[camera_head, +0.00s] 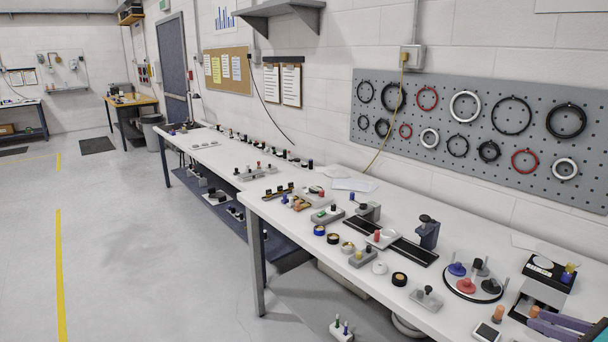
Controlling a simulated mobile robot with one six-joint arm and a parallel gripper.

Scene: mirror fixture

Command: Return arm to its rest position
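My gripper (534,318) shows only in part, at the lower right corner. Two purple-grey finger-like bars point left over the near right end of the white workbench (330,245). The rest of my arm is cut off by the frame edge. The gap between the fingers is too small and oblique to judge, and I see no object clearly held between them. Small orange-topped pieces (499,312) stand on the bench just left of the fingertips.
A black-and-grey device (541,283) stands close behind the gripper. A round tray (492,293) with red and blue pieces is to its left. A pegboard (480,130) with rings hangs on the wall behind. Open floor (130,250) lies left of the bench.

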